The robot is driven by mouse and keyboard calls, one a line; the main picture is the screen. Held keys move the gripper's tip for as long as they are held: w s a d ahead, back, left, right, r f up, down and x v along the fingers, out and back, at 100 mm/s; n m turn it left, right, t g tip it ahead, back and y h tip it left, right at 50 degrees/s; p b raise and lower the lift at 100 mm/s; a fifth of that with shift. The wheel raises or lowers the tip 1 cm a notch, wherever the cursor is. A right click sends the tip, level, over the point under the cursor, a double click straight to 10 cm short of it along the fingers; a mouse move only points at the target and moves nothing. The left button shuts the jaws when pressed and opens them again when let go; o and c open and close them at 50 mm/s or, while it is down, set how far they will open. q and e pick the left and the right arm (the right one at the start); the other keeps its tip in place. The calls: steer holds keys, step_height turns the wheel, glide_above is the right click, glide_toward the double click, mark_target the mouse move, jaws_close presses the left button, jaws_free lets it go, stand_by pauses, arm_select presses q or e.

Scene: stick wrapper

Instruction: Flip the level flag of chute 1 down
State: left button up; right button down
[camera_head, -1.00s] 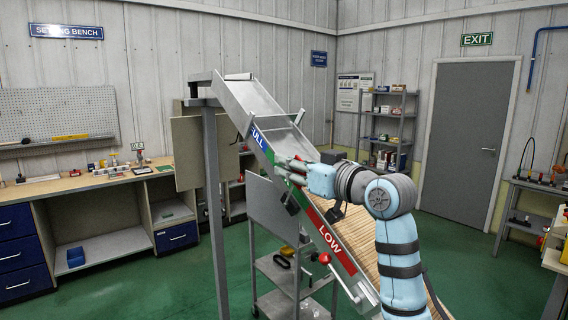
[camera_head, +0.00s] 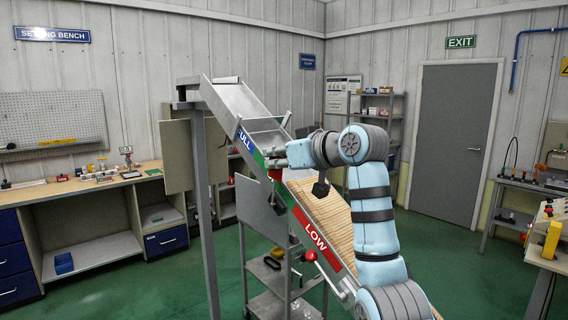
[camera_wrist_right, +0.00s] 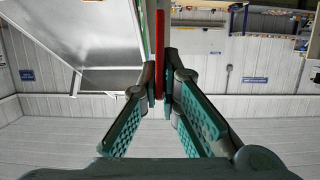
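The chute (camera_head: 238,104) slopes down from upper left to lower right, its side band marked blue "FULL", green, and red "LOW" (camera_head: 314,236). My right gripper (camera_head: 268,158) is at the chute's near side, by the band's upper part. A small red flag (camera_head: 275,174) shows just below its fingertips. In the right wrist view the gripper (camera_wrist_right: 160,88) has its fingers drawn together on both sides of the upright red flag (camera_wrist_right: 160,45), apparently touching it. The flag's hinge cannot be made out. My left gripper is out of view.
A red-knobbed lever (camera_head: 311,256) sticks out low on the chute's side. A grey post (camera_head: 207,200) and a grey cart (camera_head: 283,280) stand at and below the chute. A setting bench (camera_head: 85,190) is at left. Green floor is free between bench and chute.

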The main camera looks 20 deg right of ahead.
steer(key=shift+w+a+f+g+h, duration=0.15)
steer(key=shift+w+a+g, duration=0.1)
steer(key=shift+w+g, duration=0.35)
steer(key=shift+w+a+g+h, duration=0.15)
steer(key=shift+w+a+g, duration=0.1)
steer(key=shift+w+g, duration=0.3)
steer(key=shift+f, duration=0.2)
steer(key=c, duration=1.8)
jaws_free()
steer(key=shift+w, duration=0.1)
steer(key=shift+r, duration=0.1)
steer(key=v, duration=1.2)
